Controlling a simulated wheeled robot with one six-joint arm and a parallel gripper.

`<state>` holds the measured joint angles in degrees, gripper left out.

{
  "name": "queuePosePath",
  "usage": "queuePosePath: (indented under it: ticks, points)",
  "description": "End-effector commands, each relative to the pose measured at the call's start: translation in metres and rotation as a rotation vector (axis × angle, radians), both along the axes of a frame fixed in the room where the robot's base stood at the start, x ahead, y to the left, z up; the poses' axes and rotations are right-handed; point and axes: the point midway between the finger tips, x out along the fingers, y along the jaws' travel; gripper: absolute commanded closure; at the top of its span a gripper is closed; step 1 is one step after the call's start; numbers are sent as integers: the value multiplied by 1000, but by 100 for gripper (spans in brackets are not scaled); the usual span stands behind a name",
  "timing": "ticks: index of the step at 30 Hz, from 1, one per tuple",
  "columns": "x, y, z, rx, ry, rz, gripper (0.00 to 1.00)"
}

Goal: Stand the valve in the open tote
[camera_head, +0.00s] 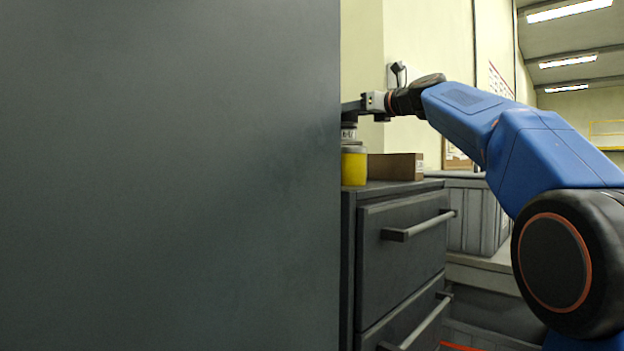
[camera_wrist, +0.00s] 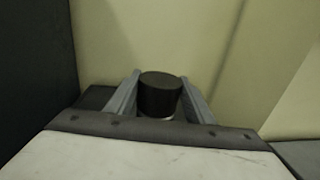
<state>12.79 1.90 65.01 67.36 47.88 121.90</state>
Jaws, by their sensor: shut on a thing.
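My gripper (camera_head: 353,107) is at the left end of my blue arm, above a dark drawer cabinet and partly hidden by a large grey panel. In the wrist view, its two fingers (camera_wrist: 159,84) are shut on the sides of a black round-topped thing, which I take to be the valve (camera_wrist: 160,96). In the head view, a metallic part of the valve (camera_head: 348,131) shows below the fingers. A yellow cylinder (camera_head: 354,166) is directly under it at the cabinet top; I cannot tell whether they are joined or touching. I cannot make out the open tote for certain.
The grey panel (camera_head: 170,180) fills the head view's left half. A brown box (camera_head: 396,167) sits on the drawer cabinet (camera_head: 402,250), right of the yellow cylinder. A grey ribbed container (camera_head: 478,218) stands behind the cabinet at right. A pale wall (camera_head: 430,50) is close behind my gripper.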

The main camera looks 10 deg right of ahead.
Motion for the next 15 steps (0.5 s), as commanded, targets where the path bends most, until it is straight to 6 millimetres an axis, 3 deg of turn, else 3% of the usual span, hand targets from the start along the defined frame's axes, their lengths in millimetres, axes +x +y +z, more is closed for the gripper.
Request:
queuePosePath:
  ticks: [15]
  points:
    - [-2, 0, -54, 0, 0, -2, 100]
